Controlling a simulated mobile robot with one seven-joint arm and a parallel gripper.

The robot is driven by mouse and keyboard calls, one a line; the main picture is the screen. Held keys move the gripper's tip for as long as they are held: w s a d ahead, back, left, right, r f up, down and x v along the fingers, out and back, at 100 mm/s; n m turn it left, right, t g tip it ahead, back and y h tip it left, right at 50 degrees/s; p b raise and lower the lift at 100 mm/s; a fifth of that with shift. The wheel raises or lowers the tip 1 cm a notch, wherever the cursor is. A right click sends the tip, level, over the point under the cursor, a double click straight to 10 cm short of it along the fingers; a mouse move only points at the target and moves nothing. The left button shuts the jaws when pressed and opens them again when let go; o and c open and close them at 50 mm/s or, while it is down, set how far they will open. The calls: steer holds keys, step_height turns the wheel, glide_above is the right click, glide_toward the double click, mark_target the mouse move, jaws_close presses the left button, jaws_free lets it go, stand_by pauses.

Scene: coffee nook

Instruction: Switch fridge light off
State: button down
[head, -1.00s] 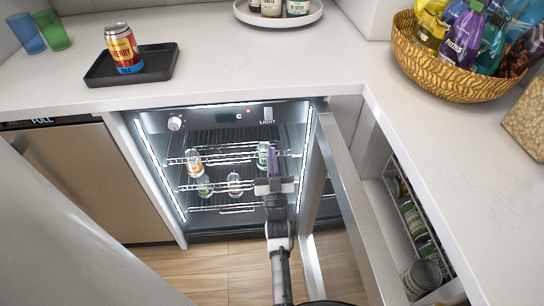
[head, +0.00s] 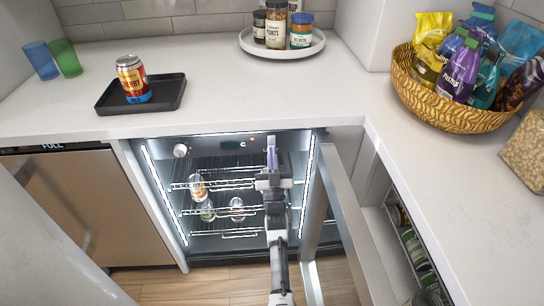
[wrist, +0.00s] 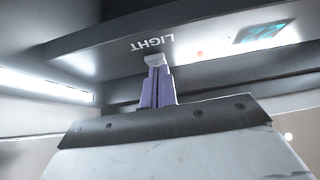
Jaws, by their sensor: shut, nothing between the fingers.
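The under-counter fridge (head: 220,247) stands open, and its side light strips (head: 164,190) glow white. In the wrist view a pale light switch (wrist: 155,60) sits below the upside-down word LIGHT on the fridge's upper panel. My gripper (head: 271,142) is inside the fridge opening, raised to the top panel, and hides the switch in the head view. In the wrist view its purple fingers (wrist: 157,68) are shut and empty, with their tips at the switch. I cannot tell whether they touch it.
The open fridge door (head: 345,225) stands right of my arm. Wire shelves (head: 225,184) hold a can (head: 198,187) and glasses below my gripper. A round dial (head: 180,150) is at the upper left of the fridge. A tray (head: 140,103) with a can is on the counter above.

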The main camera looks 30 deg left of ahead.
steer(key=b, duration=0.3)
steer(key=shift+w+a+f+t, duration=0.1)
steer(key=shift+w+t, duration=0.1)
steer(key=shift+t, duration=0.1)
steer(key=b+v, duration=0.1)
steer(key=v, duration=0.6)
steer(key=shift+f, duration=0.25)
steer(key=shift+s, duration=0.1)
